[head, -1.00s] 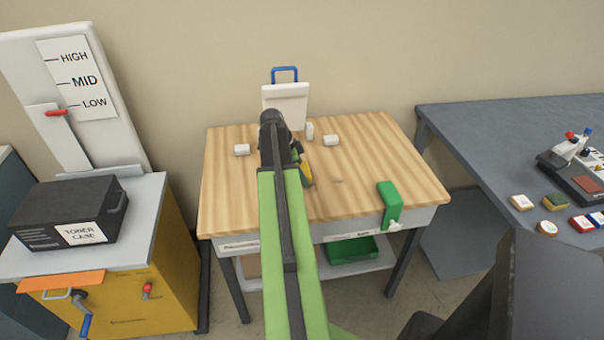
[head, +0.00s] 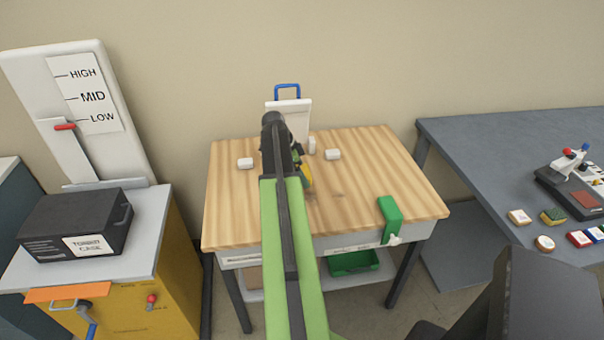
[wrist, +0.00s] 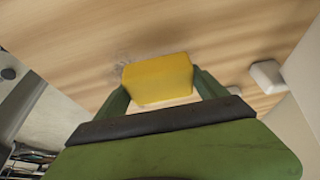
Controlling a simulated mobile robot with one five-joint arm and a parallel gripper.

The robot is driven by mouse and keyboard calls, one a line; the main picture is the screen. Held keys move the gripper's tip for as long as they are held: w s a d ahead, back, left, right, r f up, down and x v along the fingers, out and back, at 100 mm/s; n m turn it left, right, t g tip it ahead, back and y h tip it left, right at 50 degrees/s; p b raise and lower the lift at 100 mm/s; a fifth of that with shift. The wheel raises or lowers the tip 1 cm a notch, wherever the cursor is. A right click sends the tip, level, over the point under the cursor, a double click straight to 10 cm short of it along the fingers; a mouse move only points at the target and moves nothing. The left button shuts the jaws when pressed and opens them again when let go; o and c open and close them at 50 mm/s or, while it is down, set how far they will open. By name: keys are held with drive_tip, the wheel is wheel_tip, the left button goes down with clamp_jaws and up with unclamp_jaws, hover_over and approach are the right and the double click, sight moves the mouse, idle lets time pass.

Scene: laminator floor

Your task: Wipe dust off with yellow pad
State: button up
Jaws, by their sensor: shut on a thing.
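My gripper (wrist: 160,86) is shut on the yellow pad (wrist: 158,78), a block held between its two green fingers. The pad is over the wooden table top (head: 400,175); whether it touches the wood I cannot tell. In the head view my arm hides most of the gripper, and only a bit of the pad (head: 307,178) shows to the right of it. A faint grey dust smudge (wrist: 124,70) shows at the pad's left edge in the wrist view. In the head view a grey mark (head: 338,193) lies right of the pad.
A green piece (head: 390,218) hangs over the front edge. A toner case (head: 75,222) is left, a grey bench (head: 480,150) right.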

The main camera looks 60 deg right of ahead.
drive_tip(key=shift+r+p, duration=0.7)
drive_tip(key=shift+r, duration=0.45)
drive_tip(key=shift+r, duration=0.1)
wheel_tip(320, 180, up, 3)
drive_tip(key=p, duration=0.3)
drive_tip(key=shift+s, duration=0.1)
